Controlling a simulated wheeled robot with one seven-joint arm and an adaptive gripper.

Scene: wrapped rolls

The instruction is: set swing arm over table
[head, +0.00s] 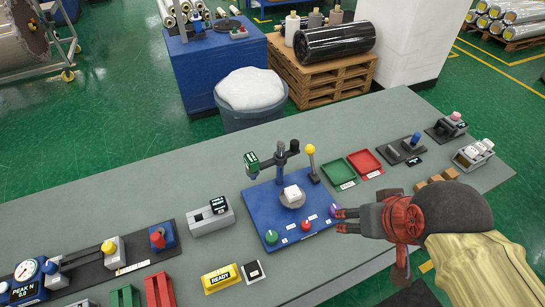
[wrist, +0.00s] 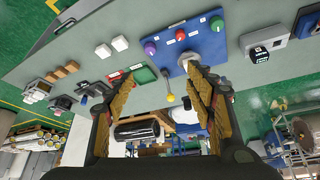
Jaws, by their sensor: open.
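The swing arm (head: 276,158) is a dark bar on an upright post at the back of a blue base plate (head: 259,204). A green-labelled block hangs at its left end and a dark knob sits at its right end. A small round table (head: 291,203) with a white block (head: 292,193) on it stands in front of the post, and the arm points away from above it. My gripper (head: 340,220) is open and empty, right of the plate near the purple knob (head: 334,210). In the wrist view the fingers (wrist: 154,78) are spread; the swing arm is not clearly visible there.
A yellow-topped lever (head: 311,158) stands right of the post. Green (head: 337,173) and red (head: 365,163) trays lie behind my gripper. Red and green knobs line the plate's front. Other devices fill both bench ends; the bench (head: 120,210) has bare strips behind.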

